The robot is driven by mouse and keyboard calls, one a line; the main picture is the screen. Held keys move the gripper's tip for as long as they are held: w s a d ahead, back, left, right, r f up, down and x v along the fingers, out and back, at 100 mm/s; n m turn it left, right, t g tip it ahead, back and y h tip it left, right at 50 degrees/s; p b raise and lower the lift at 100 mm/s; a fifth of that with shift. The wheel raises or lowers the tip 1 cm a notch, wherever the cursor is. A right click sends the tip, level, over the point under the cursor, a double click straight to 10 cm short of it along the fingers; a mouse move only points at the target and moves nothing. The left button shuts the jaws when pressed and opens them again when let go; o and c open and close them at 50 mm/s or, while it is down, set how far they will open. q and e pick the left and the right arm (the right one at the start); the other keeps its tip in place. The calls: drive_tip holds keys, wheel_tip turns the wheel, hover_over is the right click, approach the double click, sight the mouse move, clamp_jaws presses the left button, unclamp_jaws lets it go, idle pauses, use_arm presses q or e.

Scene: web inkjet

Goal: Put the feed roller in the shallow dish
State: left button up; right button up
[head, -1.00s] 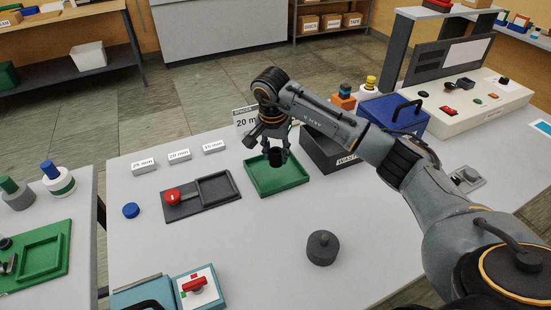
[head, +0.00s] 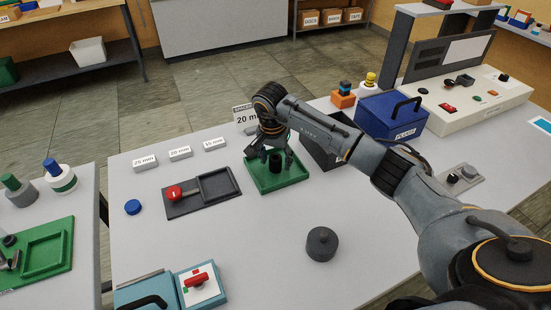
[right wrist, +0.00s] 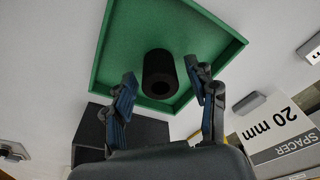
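The feed roller, a black hollow cylinder (head: 275,168), stands upright inside the green shallow dish (head: 299,177). In the right wrist view, the roller (right wrist: 158,72) is inside the rim of the dish (right wrist: 101,58), with its holed end facing the camera. My right gripper (head: 276,155) is just above the roller, its fingers on either side. In the right wrist view, the right gripper (right wrist: 163,75) is open, with a gap between each finger and the roller. My left gripper is not in view.
A dark bin (head: 322,155) stands right beside the dish, partly behind my arm. A dark tray with a red knob (head: 174,192) is to the left. A grey round weight (head: 321,244) sits in front. A spacer sign (head: 244,117) stands behind.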

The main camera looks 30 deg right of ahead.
sight(273, 161)
drive_tip(key=shift+r, duration=0.65)
wheel_tip(273, 161, up, 11)
drive_tip(key=s+a+b, duration=0.1)
drive_tip(key=b, duration=0.1)
drive_tip(key=shift+a, duration=0.2)
drive_tip(key=shift+s, duration=0.1)
